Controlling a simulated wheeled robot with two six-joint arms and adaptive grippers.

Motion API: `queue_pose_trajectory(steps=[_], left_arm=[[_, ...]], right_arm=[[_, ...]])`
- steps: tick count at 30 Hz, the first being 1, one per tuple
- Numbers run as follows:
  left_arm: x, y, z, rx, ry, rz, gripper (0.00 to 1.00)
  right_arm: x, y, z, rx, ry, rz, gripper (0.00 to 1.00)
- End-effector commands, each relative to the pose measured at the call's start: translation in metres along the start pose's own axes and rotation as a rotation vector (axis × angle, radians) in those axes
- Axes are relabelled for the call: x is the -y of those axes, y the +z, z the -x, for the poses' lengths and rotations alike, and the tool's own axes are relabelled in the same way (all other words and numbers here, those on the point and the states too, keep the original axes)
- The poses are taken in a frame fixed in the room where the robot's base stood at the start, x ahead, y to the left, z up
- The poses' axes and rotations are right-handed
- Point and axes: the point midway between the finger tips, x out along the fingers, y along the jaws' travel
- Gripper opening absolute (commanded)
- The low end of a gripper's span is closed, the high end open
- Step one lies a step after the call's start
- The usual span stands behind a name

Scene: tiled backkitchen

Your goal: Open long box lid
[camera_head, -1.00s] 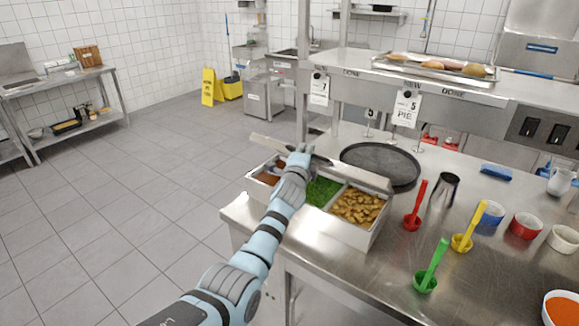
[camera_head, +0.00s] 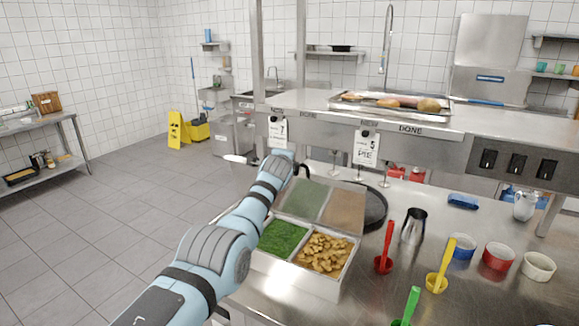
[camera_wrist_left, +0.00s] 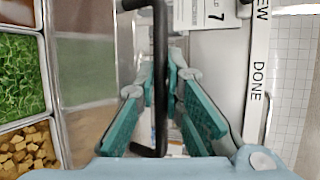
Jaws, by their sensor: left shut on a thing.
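The long metal box (camera_head: 292,280) stands on the steel counter, its compartments holding green herbs (camera_head: 283,238) and brown chunks (camera_head: 323,254); its left end is hidden by my arm. Its shiny lid (camera_head: 345,208) is tilted up along the back side, and its inner face reflects the food. In the left wrist view, the lid's black handle (camera_wrist_left: 160,85) runs between the green fingers of my left gripper (camera_wrist_left: 172,72), which is shut on it. The food compartments show at the left edge of that view. My right gripper is not in view.
A round dark pan (camera_head: 375,208) sits behind the lid. A red ladle cup (camera_head: 383,265), a metal cup (camera_head: 413,227) and several coloured bowls stand to the right. An overhead shelf with a hanging ticket (camera_head: 366,148) is close behind the lid.

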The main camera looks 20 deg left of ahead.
Motion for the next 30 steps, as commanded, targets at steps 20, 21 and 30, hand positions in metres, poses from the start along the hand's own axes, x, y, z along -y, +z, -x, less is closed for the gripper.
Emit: queue_pose_trajectory(steps=[20, 21, 30], left_arm=[[0.0018, -0.0100, 0.0006, -0.013, 0.006, -0.006, 0.30], [0.0016, -0.0098, 0.0006, -0.012, 0.006, -0.006, 0.30], [0.0014, -0.0070, 0.0012, -0.004, 0.006, -0.004, 0.30]], right_arm=[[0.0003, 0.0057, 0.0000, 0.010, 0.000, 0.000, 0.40], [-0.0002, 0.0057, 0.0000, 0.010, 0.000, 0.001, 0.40], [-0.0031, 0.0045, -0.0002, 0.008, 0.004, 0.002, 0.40]])
